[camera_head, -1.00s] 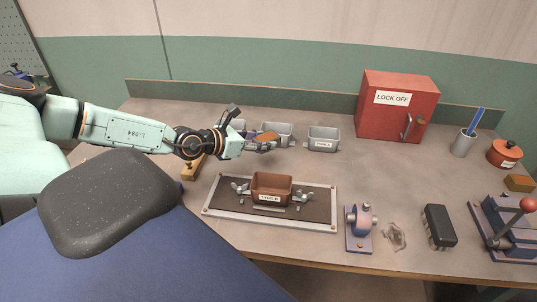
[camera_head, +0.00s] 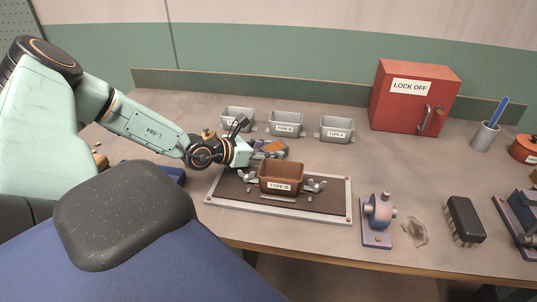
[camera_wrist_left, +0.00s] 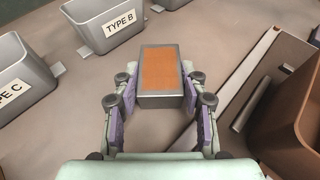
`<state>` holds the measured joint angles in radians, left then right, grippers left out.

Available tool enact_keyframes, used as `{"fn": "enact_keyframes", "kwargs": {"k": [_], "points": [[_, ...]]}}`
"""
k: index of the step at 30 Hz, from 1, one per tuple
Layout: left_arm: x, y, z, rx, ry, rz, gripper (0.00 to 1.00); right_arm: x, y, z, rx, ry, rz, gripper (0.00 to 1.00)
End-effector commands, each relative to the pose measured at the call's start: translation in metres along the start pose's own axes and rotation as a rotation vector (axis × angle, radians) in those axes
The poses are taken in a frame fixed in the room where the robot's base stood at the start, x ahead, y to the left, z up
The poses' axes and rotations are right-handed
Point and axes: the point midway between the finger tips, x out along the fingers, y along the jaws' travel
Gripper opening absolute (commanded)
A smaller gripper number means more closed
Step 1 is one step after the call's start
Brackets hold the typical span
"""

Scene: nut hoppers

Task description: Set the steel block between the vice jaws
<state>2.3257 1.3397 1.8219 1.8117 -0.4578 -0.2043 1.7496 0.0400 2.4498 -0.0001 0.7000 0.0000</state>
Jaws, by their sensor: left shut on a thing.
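The steel block (camera_wrist_left: 158,100), grey at the sides with an orange top, is held in my left gripper (camera_wrist_left: 163,92), one finger on each side. Which thing is the vice is unclear. A small blue-purple device (camera_head: 379,212) with a rounded body stands at the bench front, right of the tray. Another blue thing (camera_head: 165,172) at left is mostly hidden by my arm. My right gripper is not in view.
Grey hoppers (camera_head: 337,130) stand along the back. The brown bin (camera_head: 281,178) and wing nuts sit on a framed tray (camera_head: 345,222). A red LOCK OFF box (camera_head: 414,95), a black chip-like block (camera_head: 464,220) and a clear crumpled bag (camera_head: 415,232) lie to the right.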

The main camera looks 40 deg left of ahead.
Motion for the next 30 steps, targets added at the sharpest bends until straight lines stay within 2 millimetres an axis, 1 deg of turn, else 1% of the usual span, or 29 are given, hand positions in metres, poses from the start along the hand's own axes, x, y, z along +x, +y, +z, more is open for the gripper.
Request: {"fn": "enact_keyframes", "kwargs": {"k": [4,10,11,18,26,30], "points": [[-0.0006,-0.0001,0.002,0.0,-0.002,0.0,0.0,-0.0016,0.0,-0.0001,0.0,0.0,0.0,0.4],[0.0013,-0.0001,-0.0028,0.0,-0.002,0.0,0.0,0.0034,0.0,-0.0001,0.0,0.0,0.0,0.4],[0.0008,-0.0002,-0.0033,-0.001,0.002,0.0,0.45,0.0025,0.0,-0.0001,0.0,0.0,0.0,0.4],[0.0006,-0.0002,-0.0026,-0.001,0.001,0.0,0.65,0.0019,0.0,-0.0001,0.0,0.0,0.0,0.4],[0.0006,-0.0002,-0.0024,-0.001,0.001,0.0,0.65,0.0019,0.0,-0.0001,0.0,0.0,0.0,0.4],[-0.0012,-0.0001,0.0019,-0.001,0.001,0.0,0.65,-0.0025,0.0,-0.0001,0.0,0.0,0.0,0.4]]}}
